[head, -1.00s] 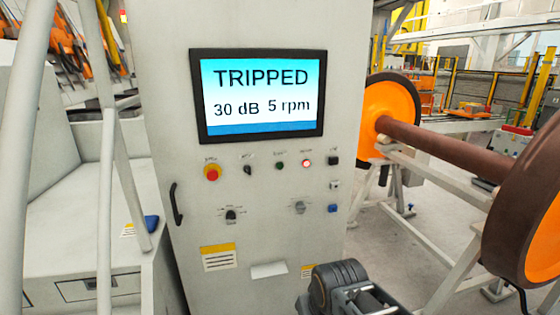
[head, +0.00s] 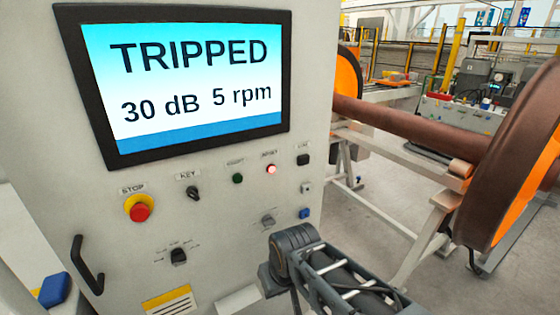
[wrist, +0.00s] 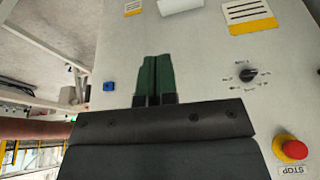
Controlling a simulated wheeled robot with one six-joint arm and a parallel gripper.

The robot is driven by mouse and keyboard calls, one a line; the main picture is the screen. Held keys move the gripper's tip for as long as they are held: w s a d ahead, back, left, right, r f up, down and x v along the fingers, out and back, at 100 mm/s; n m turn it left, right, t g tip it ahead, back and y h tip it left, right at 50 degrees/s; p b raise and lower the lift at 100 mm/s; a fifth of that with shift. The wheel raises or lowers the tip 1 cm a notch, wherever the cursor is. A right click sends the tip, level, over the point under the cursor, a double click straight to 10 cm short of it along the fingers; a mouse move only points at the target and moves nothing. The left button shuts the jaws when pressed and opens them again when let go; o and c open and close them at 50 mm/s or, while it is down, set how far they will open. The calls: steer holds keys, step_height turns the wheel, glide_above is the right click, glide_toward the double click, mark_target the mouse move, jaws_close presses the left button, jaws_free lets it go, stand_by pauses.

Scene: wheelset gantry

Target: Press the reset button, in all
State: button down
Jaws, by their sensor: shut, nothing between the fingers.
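The reset button (head: 271,169) is a small round button glowing red, under a small label on the grey cabinet (head: 225,205). It sits below the screen (head: 188,80), between the green button (head: 238,178) and a dark switch (head: 303,160). The screen reads TRIPPED, 30 dB, 5 rpm. In the wrist view my gripper (wrist: 155,60) has its two green fingers together and empty, in front of the cabinet's lower panel. The reset button does not show there; the gripper body covers that area. In the head view my dark arm shows at the lower right, but the fingers cannot be made out.
The red stop button (head: 139,208) and key switch (head: 193,193) are to the left on the panel. A selector knob (head: 179,256) and a handle (head: 87,265) are lower. A wheelset with a brown axle (head: 405,128) and large wheel (head: 510,150) stands right, on a frame.

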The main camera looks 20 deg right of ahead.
steer(key=shift+a, duration=0.1)
steer(key=w+d+r+m+t+y+p, duration=0.2)
steer(key=w+d+r+m+y+p, duration=0.2)
steer(key=w, duration=0.4)
steer(key=w+d+r+m+t+y+p, duration=0.3)
steer(key=w+d+r+m+y+p, duration=0.1)
steer(key=w+d+r+m, duration=0.3)
steer(key=shift+w+d+m+y, duration=0.4)
steer(key=shift+w+m+y, duration=0.2)
steer(key=shift+m+y, duration=0.1)
steer(key=shift+w+r+p, duration=0.1)
steer(key=shift+w+p, duration=0.05)
steer(key=shift+p, duration=0.2)
